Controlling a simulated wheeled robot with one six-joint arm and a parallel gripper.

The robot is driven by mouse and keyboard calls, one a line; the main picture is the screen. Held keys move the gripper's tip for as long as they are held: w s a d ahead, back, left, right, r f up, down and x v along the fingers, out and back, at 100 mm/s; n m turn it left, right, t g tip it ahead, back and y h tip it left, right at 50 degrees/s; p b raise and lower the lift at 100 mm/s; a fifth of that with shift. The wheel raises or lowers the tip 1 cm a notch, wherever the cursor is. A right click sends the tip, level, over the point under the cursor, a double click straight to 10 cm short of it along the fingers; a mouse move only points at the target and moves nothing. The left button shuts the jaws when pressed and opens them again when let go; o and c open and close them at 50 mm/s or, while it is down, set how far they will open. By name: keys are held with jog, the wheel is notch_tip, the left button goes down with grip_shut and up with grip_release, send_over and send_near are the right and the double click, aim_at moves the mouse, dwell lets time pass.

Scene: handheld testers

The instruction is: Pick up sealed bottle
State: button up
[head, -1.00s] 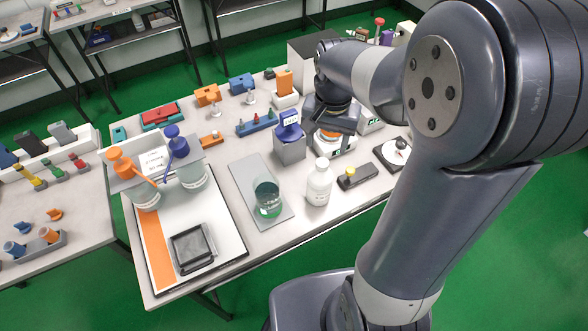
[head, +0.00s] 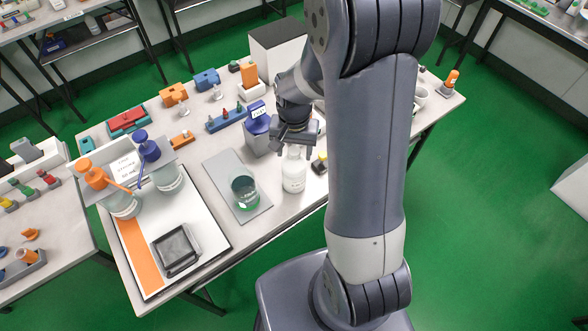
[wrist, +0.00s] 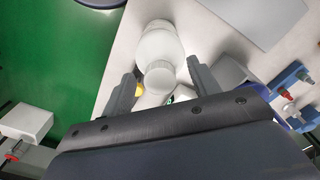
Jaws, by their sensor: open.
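The sealed bottle is a white bottle with a white cap (head: 294,174), standing upright on the table beside the grey mat. In the wrist view the white bottle (wrist: 160,45) shows from above, its round cap nearest me, between and beyond the fingertips. My gripper (head: 293,148) is open, just above the bottle, with its fingers pointing down and overlapping the cap in the head view. In the wrist view the two fingers of my gripper (wrist: 157,85) are spread on either side of the cap, with gaps visible. Nothing is held.
A glass beaker with green liquid (head: 244,192) stands on the grey mat (head: 222,170) left of the bottle. A grey holder with a blue-topped item (head: 257,128) stands close behind. The table's front edge is near.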

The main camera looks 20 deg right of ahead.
jog(key=shift+f, duration=0.3)
jog(key=shift+c, duration=0.2)
grip_shut()
dwell(0.4)
